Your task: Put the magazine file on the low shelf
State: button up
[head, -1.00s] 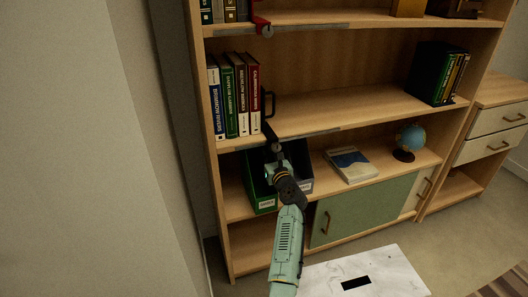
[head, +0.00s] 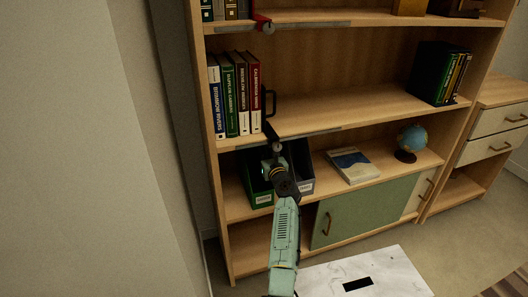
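Two magazine files stand side by side on the low shelf (head: 236,206). The left one is a green magazine file (head: 260,198) with a white label on its front. The right one is a dark grey-blue magazine file (head: 305,180), also labelled. My arm reaches up from below, and its end with my gripper (head: 270,166) is at the upper part of the files, in front of the gap between them. The arm covers part of both files. The fingers cannot be made out, so I cannot tell whether they touch or hold a file.
Books (head: 236,100) stand on the shelf above, beside a black bookend (head: 270,104). A flat book (head: 351,165) and a globe (head: 411,142) are to the right on the low shelf. A green sliding door (head: 362,212) is below. A white-topped surface (head: 365,272) lies in front.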

jog(key=o, duration=0.4)
jog(key=p+v, duration=0.1)
jog(key=v, duration=1.1)
jog(key=shift+r+p, duration=0.2)
jog(key=shift+p, duration=0.15)
